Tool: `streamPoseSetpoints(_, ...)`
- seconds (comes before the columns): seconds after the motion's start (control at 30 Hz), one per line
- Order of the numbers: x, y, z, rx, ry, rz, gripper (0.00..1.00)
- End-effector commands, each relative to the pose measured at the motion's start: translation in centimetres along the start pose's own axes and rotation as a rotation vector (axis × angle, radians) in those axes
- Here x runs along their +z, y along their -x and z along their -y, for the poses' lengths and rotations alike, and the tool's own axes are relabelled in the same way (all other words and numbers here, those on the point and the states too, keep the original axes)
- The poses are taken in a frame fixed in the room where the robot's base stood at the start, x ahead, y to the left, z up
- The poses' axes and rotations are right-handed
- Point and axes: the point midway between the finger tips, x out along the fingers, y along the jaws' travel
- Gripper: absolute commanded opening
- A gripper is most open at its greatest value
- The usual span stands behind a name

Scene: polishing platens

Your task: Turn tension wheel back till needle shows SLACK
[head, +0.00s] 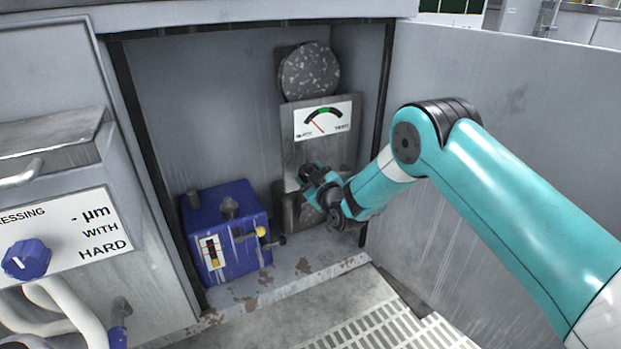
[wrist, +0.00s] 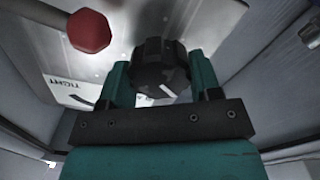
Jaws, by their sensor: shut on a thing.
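The tension wheel (wrist: 160,66) is a black ribbed knob with a white mark, seen between my fingers in the wrist view. My gripper (wrist: 160,85) is shut on it, one finger on each side. In the head view my gripper (head: 318,184) is at the grey panel below the gauge and hides the wheel. The gauge (head: 323,120) has a dark arc with a green middle band. Its red needle points up and left, left of the green band. The small left label looks like SLACK but is hard to read; the right one reads TIGHT.
A red ball-ended lever (wrist: 89,31) is close to my left finger in the wrist view. A blue box (head: 228,235) with a yellow knob stands left of my gripper. A speckled disc (head: 310,72) is above the gauge. Cabinet walls enclose the space.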

Motion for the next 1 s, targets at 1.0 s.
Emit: streamPoseSetpoints(1.0, -0.03, 0.02, 0.03, -0.001, 0.08, 0.0, 0.68)
